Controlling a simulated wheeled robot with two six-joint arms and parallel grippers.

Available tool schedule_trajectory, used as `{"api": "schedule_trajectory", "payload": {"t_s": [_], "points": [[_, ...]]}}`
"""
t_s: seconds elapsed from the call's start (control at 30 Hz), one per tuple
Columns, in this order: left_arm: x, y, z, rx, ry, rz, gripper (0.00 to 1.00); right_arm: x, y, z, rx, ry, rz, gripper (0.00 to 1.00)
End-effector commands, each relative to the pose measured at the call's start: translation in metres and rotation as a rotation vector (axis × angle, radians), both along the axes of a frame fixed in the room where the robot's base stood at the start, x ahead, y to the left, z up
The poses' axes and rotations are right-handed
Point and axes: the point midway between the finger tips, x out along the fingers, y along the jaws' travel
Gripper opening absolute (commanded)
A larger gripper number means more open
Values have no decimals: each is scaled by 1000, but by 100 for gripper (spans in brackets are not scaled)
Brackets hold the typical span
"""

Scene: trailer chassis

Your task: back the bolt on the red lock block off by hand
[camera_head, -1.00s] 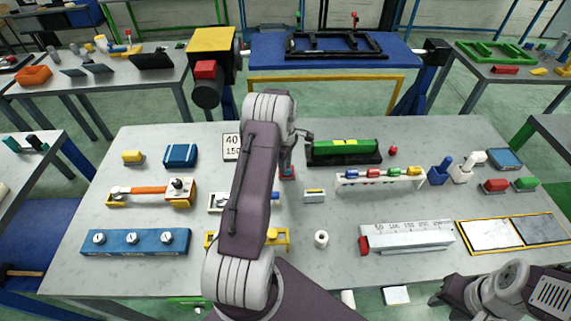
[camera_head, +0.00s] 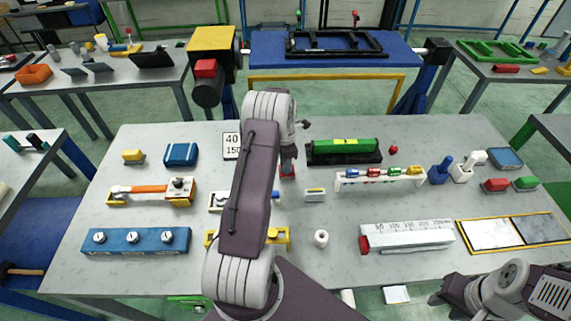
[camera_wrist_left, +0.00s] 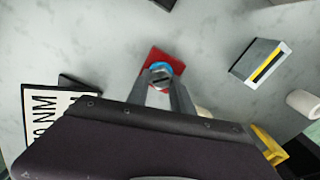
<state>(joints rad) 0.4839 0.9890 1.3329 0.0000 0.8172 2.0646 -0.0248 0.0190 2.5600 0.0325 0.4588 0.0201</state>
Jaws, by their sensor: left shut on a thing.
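The red lock block (camera_wrist_left: 152,57) sits on the grey table in the left wrist view, partly covered by my left gripper. In the head view a small part of the red block (camera_head: 288,177) shows beside my left arm. The bolt (camera_wrist_left: 160,70), with a blue ring around its grey head, stands on the block. My left gripper (camera_wrist_left: 162,85) is shut on the bolt head, one finger on each side. My right arm lies at the lower right of the head view, with a dark end (camera_head: 440,298) whose fingers I cannot make out.
A sign with numbers (camera_head: 232,145) stands left of my left arm. A green cylinder in a black cradle (camera_head: 343,151) is to the right. A rack of coloured pieces (camera_head: 381,181) is further right.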

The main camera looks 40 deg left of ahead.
Motion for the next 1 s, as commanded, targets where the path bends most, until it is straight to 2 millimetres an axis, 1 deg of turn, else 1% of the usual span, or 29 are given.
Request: {"api": "schedule_trajectory", "payload": {"t_s": [0.03, 0.3, 0.7, 0.73, 0.77, 0.8, 1.0], "points": [[-5, -3, -5, -8, 15, 16, 0, 0, 0, -1, 0, 0, 0, 36], [-5, -3, -5, -8, 16, 67, 0, 0, 0, -1, 0, 0, 0, 36], [-5, -3, -5, -8, 16, 72, 0, 0, 0, -1, 0, 0, 0, 36], [-5, -3, -5, -8, 16, 72, 30, 0, 0, -1, 0, 0, 0, 36], [-5, -3, -5, -8, 16, 72, 38, 0, 0, -1, 0, 0, 0, 36], [-5, -3, -4, -8, 16, 72, 49, 0, 0, -1, 0, 0, 0, 36], [-3, -2, -2, -4, 8, 72, 49, 0, 0, 0, 0, 0, 0, 36]]}}
